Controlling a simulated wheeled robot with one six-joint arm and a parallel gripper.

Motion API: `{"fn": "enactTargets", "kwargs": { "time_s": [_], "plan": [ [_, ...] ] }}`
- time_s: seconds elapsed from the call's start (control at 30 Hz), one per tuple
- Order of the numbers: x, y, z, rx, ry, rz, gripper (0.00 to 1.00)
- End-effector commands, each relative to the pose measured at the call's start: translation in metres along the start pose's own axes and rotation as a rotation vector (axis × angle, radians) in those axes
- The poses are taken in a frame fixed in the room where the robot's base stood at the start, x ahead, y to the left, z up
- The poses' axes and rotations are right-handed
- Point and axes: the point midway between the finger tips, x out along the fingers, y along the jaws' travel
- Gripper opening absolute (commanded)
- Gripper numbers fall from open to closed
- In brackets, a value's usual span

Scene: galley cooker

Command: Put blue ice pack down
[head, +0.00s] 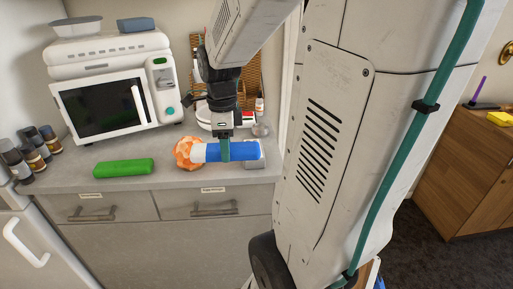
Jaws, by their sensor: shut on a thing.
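My gripper (225,149) points down over the right part of the grey counter (140,190). It is shut on the blue ice pack (211,152), which lies sideways in the picture and has a pale left end. A teal finger crosses its front side. An orange and white lumpy thing (186,152) is right at its left end. A grey thing (254,163) shows at its right end. I cannot tell whether the pack touches the counter or hangs just above it.
A green block (123,168) lies at the counter front. A white microwave (113,92) stands behind, with a bowl (76,27) and a blue block (139,24) on top. Jars (38,153) stand at left. A wicker rack (244,82) stands behind my gripper. Bare counter lies between green block and orange thing.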

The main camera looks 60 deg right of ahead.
Motion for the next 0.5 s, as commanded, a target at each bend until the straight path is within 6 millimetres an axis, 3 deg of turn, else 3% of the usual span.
{"fn": "enactTargets", "kwargs": {
  "time_s": [0.07,0.17,0.5],
  "plan": [
    [0.002,0.014,0.005,-0.012,0.000,-0.001,0.26],
    [0.004,0.012,0.002,-0.010,0.000,0.001,0.26],
    [0.013,-0.064,-0.047,-0.004,0.001,0.003,0.26]
  ]
}}
